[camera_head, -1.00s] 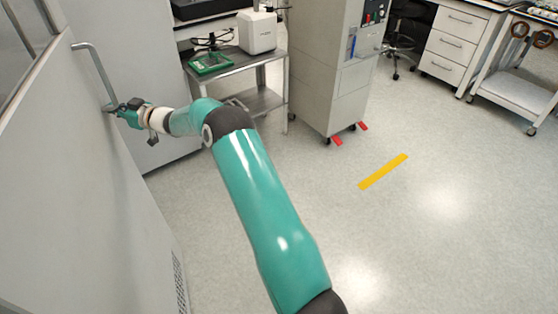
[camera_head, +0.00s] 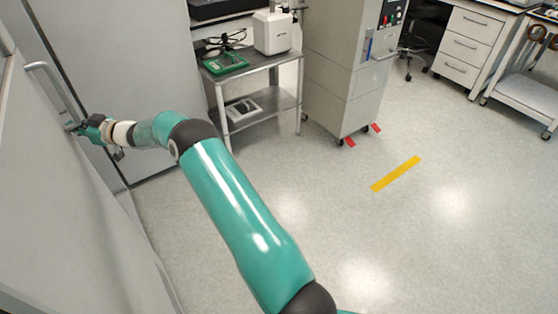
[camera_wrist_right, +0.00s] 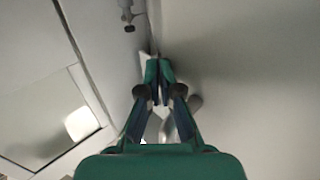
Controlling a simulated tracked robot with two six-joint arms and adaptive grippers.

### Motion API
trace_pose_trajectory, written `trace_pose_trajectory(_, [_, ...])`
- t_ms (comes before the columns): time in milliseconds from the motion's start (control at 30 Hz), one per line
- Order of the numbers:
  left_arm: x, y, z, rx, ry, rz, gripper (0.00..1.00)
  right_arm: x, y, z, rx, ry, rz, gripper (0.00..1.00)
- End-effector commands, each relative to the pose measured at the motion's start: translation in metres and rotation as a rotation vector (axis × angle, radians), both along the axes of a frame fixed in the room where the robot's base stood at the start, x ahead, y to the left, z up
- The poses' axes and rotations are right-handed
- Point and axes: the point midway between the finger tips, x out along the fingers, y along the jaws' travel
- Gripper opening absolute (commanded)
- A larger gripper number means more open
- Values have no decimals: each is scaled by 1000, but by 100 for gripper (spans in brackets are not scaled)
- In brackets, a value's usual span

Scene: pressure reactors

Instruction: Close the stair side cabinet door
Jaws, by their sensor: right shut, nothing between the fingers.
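The grey cabinet door (camera_head: 42,190) fills the left side of the head view, with a long bar handle (camera_head: 53,84) on it. The door stands at an angle to the tall grey panel (camera_head: 115,70) behind it. My right gripper (camera_head: 76,127) is at the lower end of the handle, close against the door. Whether it touches the handle or the door cannot be told. In the right wrist view the gripper's fingers (camera_wrist_right: 158,75) are together and empty, between pale surfaces. My left gripper is not in view.
A metal cart (camera_head: 262,62) with a white device and a green tray stands behind. A grey wheeled unit (camera_head: 342,70) stands to its right. White drawers (camera_head: 467,45) are at the back right. The floor (camera_head: 440,220) around the yellow strip (camera_head: 396,174) is clear.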

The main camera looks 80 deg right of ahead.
Motion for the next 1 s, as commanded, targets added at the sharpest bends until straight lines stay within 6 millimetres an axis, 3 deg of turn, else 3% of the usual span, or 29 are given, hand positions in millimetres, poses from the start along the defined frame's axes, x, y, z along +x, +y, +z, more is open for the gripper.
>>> trace_pose_trajectory(33, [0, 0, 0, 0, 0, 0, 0, 5, 11, 4, -2, -9, 20, 0])
trace_pose_trajectory(367, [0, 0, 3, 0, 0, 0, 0, 2, 6, 5, -2, -10, 21, 0])
trace_pose_trajectory(633, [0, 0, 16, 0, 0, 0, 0, -19, -26, 3, 1, -5, 11, 0])
trace_pose_trajectory(1000, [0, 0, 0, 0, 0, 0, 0, -73, -82, -1, 1, -5, 9, 0])
